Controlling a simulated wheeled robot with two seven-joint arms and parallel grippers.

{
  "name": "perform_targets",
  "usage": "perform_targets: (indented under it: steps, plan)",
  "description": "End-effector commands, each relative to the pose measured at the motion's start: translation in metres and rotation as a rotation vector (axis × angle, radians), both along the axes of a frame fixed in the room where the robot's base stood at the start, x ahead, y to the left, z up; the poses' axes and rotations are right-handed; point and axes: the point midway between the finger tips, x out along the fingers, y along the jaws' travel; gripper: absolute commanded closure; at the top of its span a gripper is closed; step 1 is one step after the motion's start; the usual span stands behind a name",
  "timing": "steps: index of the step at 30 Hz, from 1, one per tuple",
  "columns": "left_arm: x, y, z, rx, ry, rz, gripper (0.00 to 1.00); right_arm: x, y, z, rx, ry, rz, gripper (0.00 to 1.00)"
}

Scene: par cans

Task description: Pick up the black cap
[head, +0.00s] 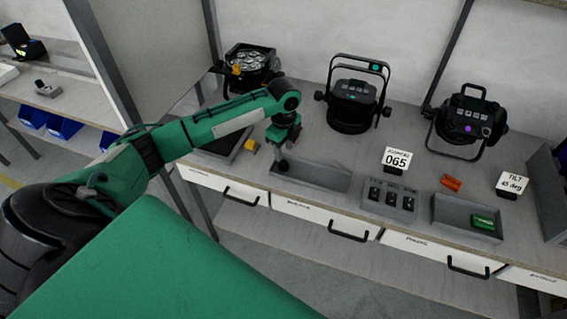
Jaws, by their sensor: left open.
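My left arm comes in from the left and reaches over the workbench. Its gripper (284,158) points down at the left end of a shallow grey tray (322,178) near the bench's front edge. The gripper is open. A small dark round shape (283,167) shows right at the fingertips; it may be the black cap, but it is too small to tell it from the fingers. I cannot tell whether the fingers touch it. My right gripper is out of view.
Par cans stand along the back: one (247,66) behind my arm, one in the middle (352,104), one at right (468,120). A switch box (390,197), an orange piece (451,182), a tray (450,213) with a green item (484,222) and sign cards (397,158) occupy the right side.

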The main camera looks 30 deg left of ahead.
Motion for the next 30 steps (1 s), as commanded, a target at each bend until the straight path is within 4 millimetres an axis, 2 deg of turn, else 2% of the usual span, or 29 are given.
perform_targets:
  steps: [7,15,23,29,30]
  plan:
    - [-0.001,0.000,-0.019,0.001,0.002,0.000,0.57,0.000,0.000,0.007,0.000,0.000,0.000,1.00]
    - [-0.001,0.000,-0.056,0.001,0.001,0.001,0.57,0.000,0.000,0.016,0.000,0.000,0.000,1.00]
    - [-0.001,0.000,-0.061,0.002,-0.002,0.000,0.57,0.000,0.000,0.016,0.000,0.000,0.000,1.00]
    - [-0.001,0.000,-0.060,0.002,-0.001,0.000,0.92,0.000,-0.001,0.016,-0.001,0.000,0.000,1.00]
    - [-0.001,0.000,-0.060,0.002,-0.001,0.000,0.92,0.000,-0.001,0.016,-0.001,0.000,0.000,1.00]
